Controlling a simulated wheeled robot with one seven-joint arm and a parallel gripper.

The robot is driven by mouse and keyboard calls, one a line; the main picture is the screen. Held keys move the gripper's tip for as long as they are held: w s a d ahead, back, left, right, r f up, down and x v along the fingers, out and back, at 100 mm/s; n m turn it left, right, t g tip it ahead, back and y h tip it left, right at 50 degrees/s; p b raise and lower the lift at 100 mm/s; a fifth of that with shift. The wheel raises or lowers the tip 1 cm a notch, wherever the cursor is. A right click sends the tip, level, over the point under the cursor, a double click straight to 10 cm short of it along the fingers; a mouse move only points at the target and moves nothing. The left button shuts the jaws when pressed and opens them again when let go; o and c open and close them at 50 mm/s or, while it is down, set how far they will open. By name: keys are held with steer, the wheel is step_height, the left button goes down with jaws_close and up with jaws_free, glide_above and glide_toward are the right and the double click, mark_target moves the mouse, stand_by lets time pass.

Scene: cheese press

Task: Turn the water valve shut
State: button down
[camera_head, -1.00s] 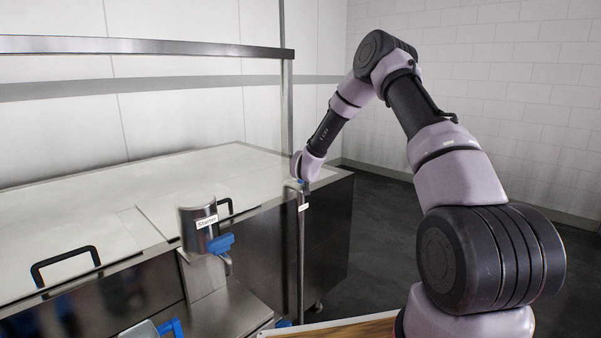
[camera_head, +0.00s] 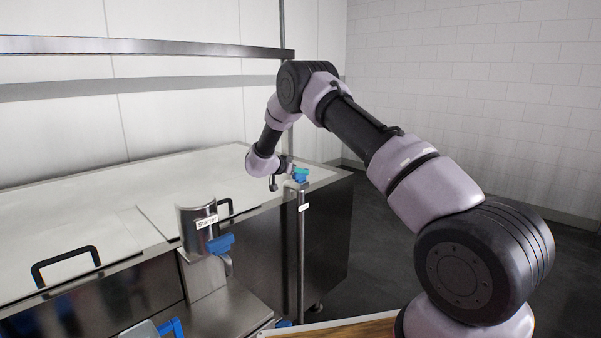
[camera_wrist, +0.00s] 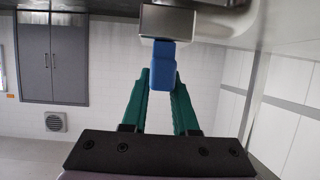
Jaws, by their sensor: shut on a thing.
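The water valve is on top of a thin upright metal pipe (camera_head: 300,250) beside the steel vat. Its blue handle (camera_wrist: 162,68) shows in the wrist view, joined to a metal block (camera_wrist: 167,22). My gripper (camera_head: 300,174) is at the top of the pipe, reaching in from the left. Its teal fingers (camera_wrist: 162,84) are closed on the blue handle, one on each side. In the head view the fingers partly hide the handle. The small label (camera_head: 304,207) on the pipe is too small to read.
A metal "Starter" container (camera_head: 197,230) with a blue part (camera_head: 220,243) stands at the front left. The covered vat (camera_head: 110,205) has black lid handles. A steel rail (camera_head: 140,46) runs above it. A wooden surface (camera_head: 350,328) lies at the front. Floor to the right is clear.

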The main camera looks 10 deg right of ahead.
steer(key=shift+m+g, duration=0.4)
steer(key=shift+g, duration=0.1)
steer(key=c, duration=0.7)
jaws_free()
steer(key=shift+h, duration=0.3)
steer(key=v, duration=1)
steer(key=shift+s+a+r, duration=0.1)
steer(key=shift+s+a, duration=0.15)
steer(key=shift+s, duration=0.05)
